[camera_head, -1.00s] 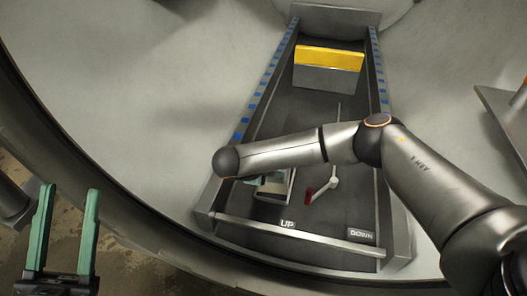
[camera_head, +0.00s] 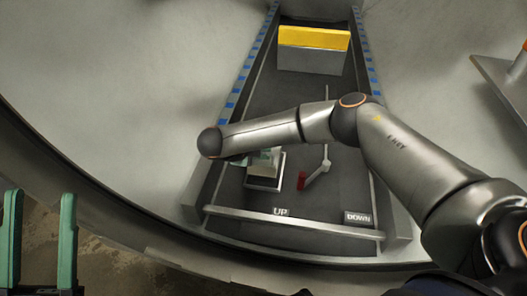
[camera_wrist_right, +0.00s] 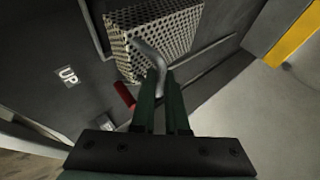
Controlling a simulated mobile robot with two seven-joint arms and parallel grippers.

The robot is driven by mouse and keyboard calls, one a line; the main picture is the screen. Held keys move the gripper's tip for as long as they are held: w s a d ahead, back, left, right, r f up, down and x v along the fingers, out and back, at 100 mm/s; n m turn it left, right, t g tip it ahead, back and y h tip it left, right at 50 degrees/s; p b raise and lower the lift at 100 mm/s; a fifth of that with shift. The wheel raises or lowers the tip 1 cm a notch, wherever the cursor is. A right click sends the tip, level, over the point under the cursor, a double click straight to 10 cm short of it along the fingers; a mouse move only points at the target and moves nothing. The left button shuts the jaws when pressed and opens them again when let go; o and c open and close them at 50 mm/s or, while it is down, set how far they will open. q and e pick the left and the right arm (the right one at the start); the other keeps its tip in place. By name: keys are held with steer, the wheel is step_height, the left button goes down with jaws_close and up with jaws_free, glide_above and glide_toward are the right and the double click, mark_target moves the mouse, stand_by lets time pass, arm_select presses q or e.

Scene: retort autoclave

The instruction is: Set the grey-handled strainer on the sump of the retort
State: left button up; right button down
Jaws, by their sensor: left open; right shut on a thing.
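My right gripper (camera_wrist_right: 163,88) is shut on the bent grey handle (camera_wrist_right: 154,58) of the strainer. The strainer (camera_wrist_right: 172,32) is a pale perforated box beyond the fingertips in the right wrist view. In the head view, its pale body (camera_head: 265,171) shows below my right forearm, over the dark floor of the retort. My right gripper (camera_head: 264,156) is mostly hidden there by the arm. The sump cannot be made out clearly; I cannot tell whether the strainer touches anything beneath it. My left gripper (camera_head: 40,196) is open and empty at the lower left, outside the retort rim.
A lever with a red grip (camera_head: 302,181) stands just right of the strainer. A yellow-topped grey block (camera_head: 314,50) lies at the far end of the channel. A metal bar (camera_head: 292,222) with UP and DOWN labels crosses the front. Blue-marked rails flank the channel.

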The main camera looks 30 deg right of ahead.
mark_target(262, 164)
steer(key=shift+f+b, duration=0.95)
steer(key=shift+f, duration=1.5)
steer(key=c, duration=0.8)
jaws_free()
steer(key=shift+f, duration=0.1)
steer(key=shift+c, duration=0.2)
steer(key=shift+a, duration=0.1)
steer(key=p+v, duration=0.4)
steer(key=v, duration=0.8)
steer(key=shift+r, duration=0.35)
steer(key=shift+s, duration=0.15)
